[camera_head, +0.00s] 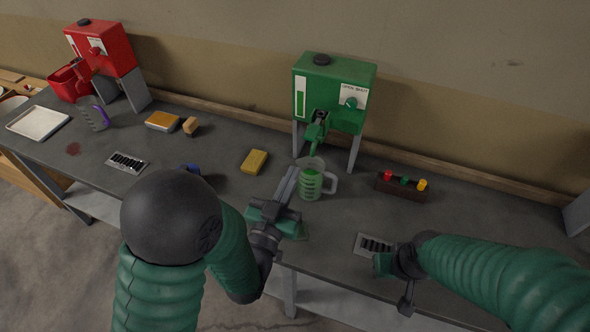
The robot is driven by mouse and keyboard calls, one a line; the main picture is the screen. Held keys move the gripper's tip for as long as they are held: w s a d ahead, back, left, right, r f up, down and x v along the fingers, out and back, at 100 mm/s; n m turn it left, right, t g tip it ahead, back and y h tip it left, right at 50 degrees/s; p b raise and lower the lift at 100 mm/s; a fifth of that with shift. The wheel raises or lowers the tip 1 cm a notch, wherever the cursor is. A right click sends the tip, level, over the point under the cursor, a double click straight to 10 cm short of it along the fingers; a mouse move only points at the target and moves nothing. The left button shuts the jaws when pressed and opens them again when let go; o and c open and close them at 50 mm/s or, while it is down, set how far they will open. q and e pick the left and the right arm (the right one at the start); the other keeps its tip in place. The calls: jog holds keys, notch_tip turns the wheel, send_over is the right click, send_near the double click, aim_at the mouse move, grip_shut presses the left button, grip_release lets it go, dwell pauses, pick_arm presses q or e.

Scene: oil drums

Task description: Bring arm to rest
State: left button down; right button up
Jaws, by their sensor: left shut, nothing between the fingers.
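My left arm comes in from the lower left. Its gripper (287,185) is shut and empty, with its fingers pointing up toward the back of the bench, just left of a clear jug (311,182). The jug holds green liquid and stands upright under the spout of a green drum (334,90) on legs. My right gripper (384,265) is at the front edge of the bench, beside a small drain grate (373,245). Its fingers are too small and partly hidden, so its opening is unclear.
The dark bench (225,200) runs across the view. A yellow sponge (254,161) lies left of the jug. A rack with coloured caps (403,186) is to its right. A red drum (100,48), a red bucket (68,82) and a white tray (37,123) are at far left.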

pick_arm(q)
jog(key=s+a+f+n+g+y, duration=0.2)
jog(key=a+f+g+y, duration=0.3)
jog(key=a+f+g, duration=0.5)
jog(key=s+a+f+g, duration=0.2)
jog(key=s+a+g, duration=0.1)
jog(key=s, duration=0.3)
jog(key=s+a+f+n+g+y, duration=0.1)
jog(key=s+a+g, duration=0.2)
jog(key=s, duration=0.4)
jog(key=shift+s+a+f+n, duration=0.15)
jog(key=shift+a+f+n, duration=0.15)
jog(key=shift+a+f, duration=0.1)
dwell(0.9)
